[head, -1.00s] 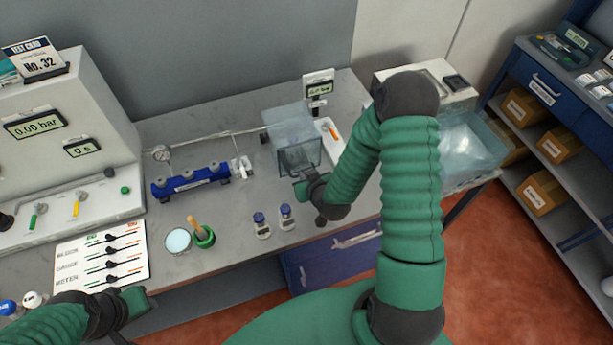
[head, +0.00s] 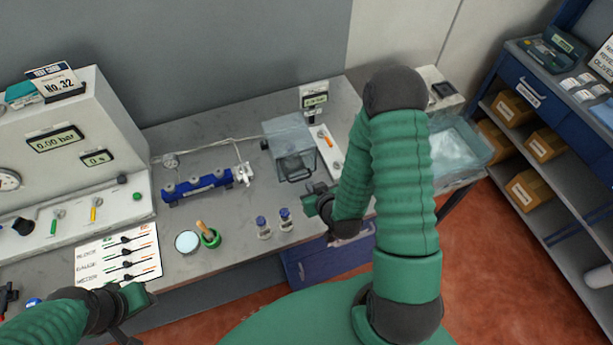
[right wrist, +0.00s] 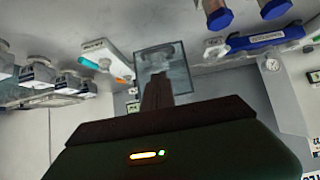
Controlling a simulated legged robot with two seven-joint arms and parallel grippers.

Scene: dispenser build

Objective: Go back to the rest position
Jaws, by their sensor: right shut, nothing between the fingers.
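My right gripper (head: 318,200) is at the front edge of the bench, in front of the clear box and right of the two small vials. It is shut and empty. In the right wrist view its dark fingers (right wrist: 157,92) are together, with the clear box beyond them. My left gripper (head: 135,298) is low at the left, near the front edge of the white card with the rows of black levers. Its fingers are too small and angled to tell whether they are open.
The clear box (head: 288,140) stands on the bench behind my right gripper. Two vials (head: 263,228), a green cup (head: 209,236) and a blue valve block (head: 197,187) are on the bench. A grey console (head: 95,130) stands at left. A blue shelf (head: 540,100) is at right.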

